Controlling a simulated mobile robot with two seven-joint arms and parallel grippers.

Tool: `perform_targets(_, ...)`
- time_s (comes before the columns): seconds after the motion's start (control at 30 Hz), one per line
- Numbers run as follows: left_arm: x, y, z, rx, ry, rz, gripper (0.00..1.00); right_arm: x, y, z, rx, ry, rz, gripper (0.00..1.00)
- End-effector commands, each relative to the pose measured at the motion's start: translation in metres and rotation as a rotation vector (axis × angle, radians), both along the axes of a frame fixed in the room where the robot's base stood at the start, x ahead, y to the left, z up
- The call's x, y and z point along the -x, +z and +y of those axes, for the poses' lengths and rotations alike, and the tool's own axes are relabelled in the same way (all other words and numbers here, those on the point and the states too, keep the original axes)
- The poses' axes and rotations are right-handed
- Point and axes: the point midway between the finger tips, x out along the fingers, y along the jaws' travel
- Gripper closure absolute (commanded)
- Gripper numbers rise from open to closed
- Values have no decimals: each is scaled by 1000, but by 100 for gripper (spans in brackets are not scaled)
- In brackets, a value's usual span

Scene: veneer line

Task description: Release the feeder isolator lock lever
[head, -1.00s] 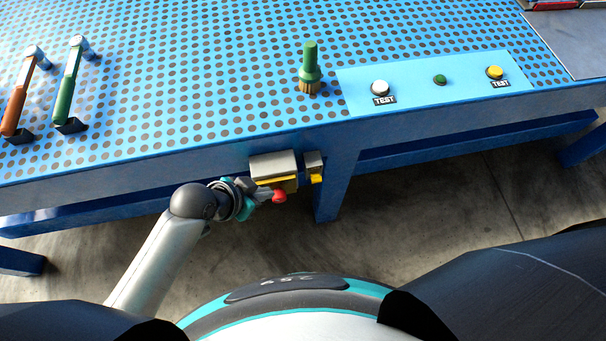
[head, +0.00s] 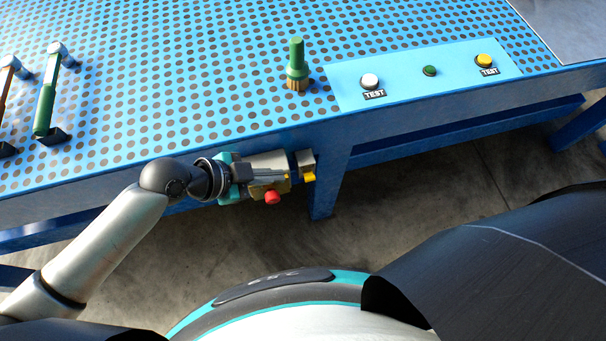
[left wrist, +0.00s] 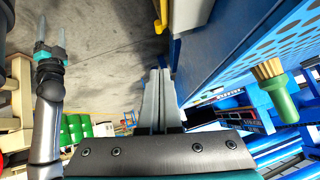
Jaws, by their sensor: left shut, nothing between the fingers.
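A grey box with yellow parts (head: 283,187) is fixed to the bench's front edge, with a red knob (head: 272,197) below it. Beside it on the right is a smaller grey block with a yellow tab (head: 308,176). I cannot tell which part is the lock lever. My left gripper (head: 282,170) overlaps the box from the left and hides part of it; contact is unclear. In the left wrist view its fingers (left wrist: 155,85) are shut and empty, with a yellow piece (left wrist: 161,14) ahead, apart from them. My right gripper (left wrist: 49,52) shows there with its fingers apart.
The perforated blue bench (head: 190,90) carries a green-handled brush (head: 296,65), a panel with TEST buttons (head: 420,85), and a green lever (head: 46,100) at left. A bench leg (head: 325,190) stands right of the box. Concrete floor is free below.

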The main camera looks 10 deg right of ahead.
Motion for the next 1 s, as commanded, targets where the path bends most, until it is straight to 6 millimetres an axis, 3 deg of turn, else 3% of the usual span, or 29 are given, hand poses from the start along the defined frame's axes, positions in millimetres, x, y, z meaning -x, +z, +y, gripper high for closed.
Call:
perform_targets(0.17, -3, -10, -11, 3, 1, 2, 100, 1, -2, 0, 0, 0, 1, 33)
perform_targets(0.67, -19, -69, -71, 3, 2, 2, 100, 1, -17, 0, 1, 0, 3, 33)
perform_targets(0.8, -24, -90, -70, -1, 3, 1, 100, 2, -24, -1, 2, 1, 3, 33)
perform_targets(1.0, -28, -105, -69, -1, 2, 1, 100, 2, -29, -1, 2, 1, 3, 33)
